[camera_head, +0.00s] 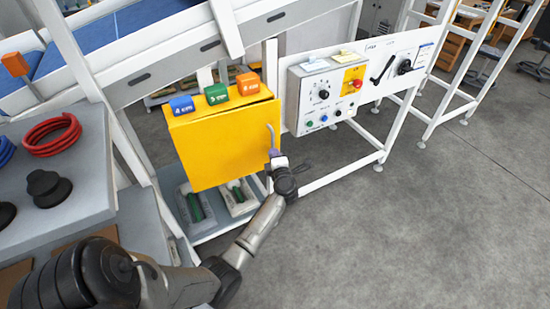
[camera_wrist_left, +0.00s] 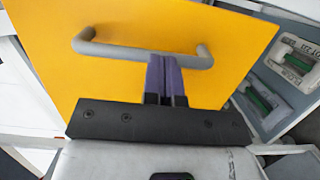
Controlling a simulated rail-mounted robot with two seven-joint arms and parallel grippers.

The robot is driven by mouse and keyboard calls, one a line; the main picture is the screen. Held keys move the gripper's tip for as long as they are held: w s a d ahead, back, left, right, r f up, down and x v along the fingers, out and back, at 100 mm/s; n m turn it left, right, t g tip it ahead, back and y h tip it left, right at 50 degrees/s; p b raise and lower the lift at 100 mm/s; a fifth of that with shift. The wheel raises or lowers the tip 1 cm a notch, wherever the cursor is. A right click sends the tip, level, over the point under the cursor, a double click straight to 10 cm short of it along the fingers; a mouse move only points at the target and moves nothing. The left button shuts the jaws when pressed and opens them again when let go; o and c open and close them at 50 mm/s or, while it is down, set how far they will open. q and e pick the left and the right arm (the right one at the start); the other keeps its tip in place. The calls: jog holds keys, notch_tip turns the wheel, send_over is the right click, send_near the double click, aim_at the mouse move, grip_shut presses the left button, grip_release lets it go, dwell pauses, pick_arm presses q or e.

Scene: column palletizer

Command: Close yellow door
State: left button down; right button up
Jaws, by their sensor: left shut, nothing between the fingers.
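The yellow door (camera_head: 215,150) is the front of a yellow box under the white frame. A thin dark gap shows along its top edge, so it looks slightly ajar. Its grey bar handle (camera_head: 271,136) is near the right edge. In the left wrist view the door (camera_wrist_left: 120,80) fills much of the picture, with the handle (camera_wrist_left: 130,50) across it. My left gripper (camera_head: 274,154) is at the handle's lower end. In the wrist view its purple fingers (camera_wrist_left: 167,60) are shut and empty, right at the handle bar; I cannot tell whether they touch it. My right gripper is not in view.
Blue (camera_head: 181,105), green (camera_head: 216,93) and orange (camera_head: 248,83) blocks sit on the box. A control panel (camera_head: 325,95) stands to its right. A lower shelf (camera_head: 208,229) holds items with green handles. A grey bench (camera_head: 85,195) is at left. Floor at right is clear.

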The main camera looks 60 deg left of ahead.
pick_arm(q)
jog(key=shift+w+a+n+g+y+b, duration=0.15)
jog(key=shift+w+a+n+g+b, duration=0.15)
jog(key=shift+a, duration=0.35)
jog(key=shift+w+a+n+g+y+b, duration=0.1)
jog(key=shift+w+a+n+g+y, duration=0.1)
jog(key=shift+a+g, duration=0.3)
jog(key=shift+s+a+f, duration=0.15)
jog(key=shift+s+f, duration=0.05)
jog(key=shift+f, duration=0.1)
jog(key=p+v, duration=0.2)
jog(key=v, duration=1.2)
jog(key=shift+r, duration=0.2)
